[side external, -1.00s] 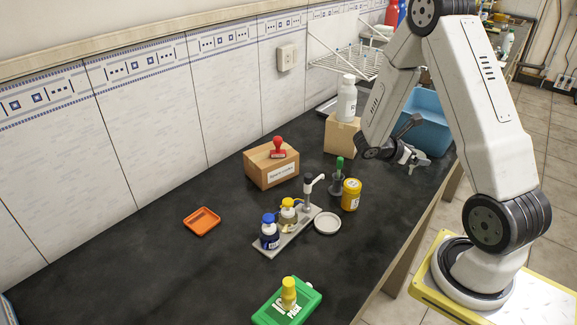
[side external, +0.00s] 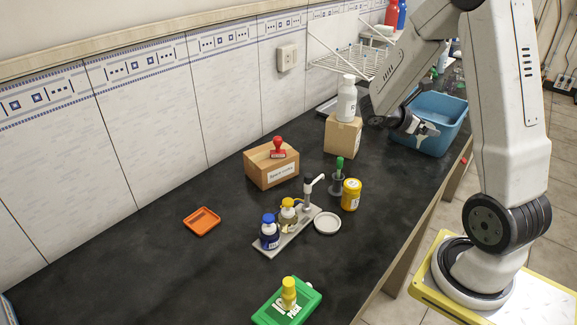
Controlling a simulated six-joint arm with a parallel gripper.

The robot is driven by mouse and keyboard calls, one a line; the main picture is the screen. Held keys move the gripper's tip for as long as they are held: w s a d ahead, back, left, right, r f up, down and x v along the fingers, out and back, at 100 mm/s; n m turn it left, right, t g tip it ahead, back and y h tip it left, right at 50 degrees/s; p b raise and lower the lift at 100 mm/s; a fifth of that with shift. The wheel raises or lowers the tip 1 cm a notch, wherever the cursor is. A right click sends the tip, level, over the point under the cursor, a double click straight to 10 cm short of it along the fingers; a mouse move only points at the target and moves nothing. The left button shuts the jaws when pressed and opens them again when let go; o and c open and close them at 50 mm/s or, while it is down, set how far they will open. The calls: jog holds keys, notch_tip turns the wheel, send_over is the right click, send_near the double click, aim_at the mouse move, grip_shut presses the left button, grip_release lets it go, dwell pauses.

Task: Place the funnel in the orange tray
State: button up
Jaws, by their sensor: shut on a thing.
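The orange tray (side external: 202,222) lies flat on the dark bench at the left, and it looks empty. My gripper (side external: 428,130) is far from it, at the right by the blue basin (side external: 458,112). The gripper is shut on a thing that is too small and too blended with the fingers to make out. I cannot pick out the funnel for certain anywhere in this view.
A cardboard box (side external: 343,136) with a white bottle (side external: 346,100) stands left of my gripper. Between it and the tray are a yellow jar (side external: 351,195), a bottle rack (side external: 293,236) and a box with a red stamp (side external: 272,170). The bench around the tray is clear.

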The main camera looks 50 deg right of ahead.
jog(key=w+a+n+t+h, duration=0.1)
jog(key=w+a+n+t, duration=1)
jog(key=w+a, duration=0.7)
jog(key=w+a+n+t+y, duration=0.3)
jog(key=a+n+t+y, duration=0.1)
jog(key=a, duration=0.8)
jog(key=w+a+n+t+y, duration=0.3)
jog(key=a+n+t, duration=0.15)
jog(key=a, duration=0.65)
jog(key=shift+w+a+f, duration=0.1)
jog(key=shift+a+f, duration=0.05)
jog(key=shift+f, duration=1.05)
jog(key=shift+w+a+f, duration=0.1)
jog(key=shift+f, duration=1.1)
